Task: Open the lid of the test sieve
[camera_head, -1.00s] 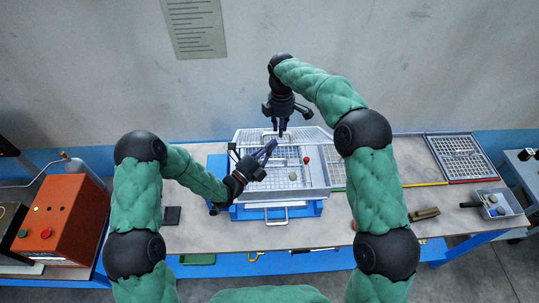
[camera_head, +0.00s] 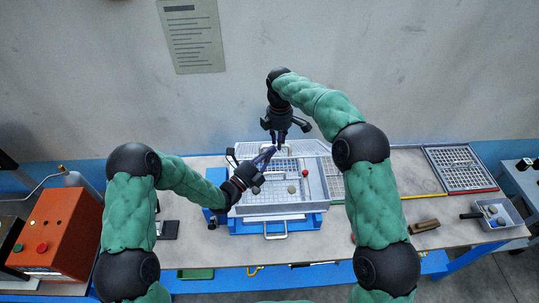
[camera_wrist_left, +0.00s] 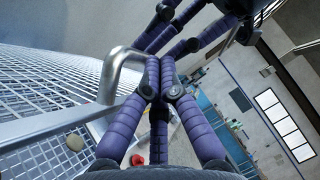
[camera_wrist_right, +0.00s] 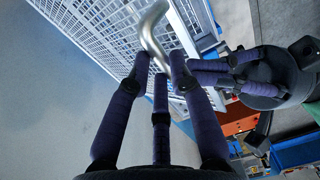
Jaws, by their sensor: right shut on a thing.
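The test sieve (camera_head: 318,197) is a pale grey framed box with a mesh floor, on a blue stand in the middle of the table. A stone (camera_head: 291,189) and a red ball (camera_head: 305,172) lie uncovered inside it. The lid's mesh (camera_wrist_left: 70,75) appears raised at a steep tilt in the left wrist view; its hinge is hidden. My right gripper (camera_wrist_right: 160,62) is shut on the silver handle (camera_wrist_right: 150,30). My left gripper (camera_wrist_left: 159,62) has its fingertips together right beside that handle (camera_wrist_left: 112,65); any contact is unclear.
An orange control box (camera_head: 62,232) stands at the left. A mesh frame (camera_head: 462,167) and a grey bin (camera_head: 497,214) are at the right. A wooden-handled brush (camera_head: 424,226) lies near the front right. The wall is close behind the sieve.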

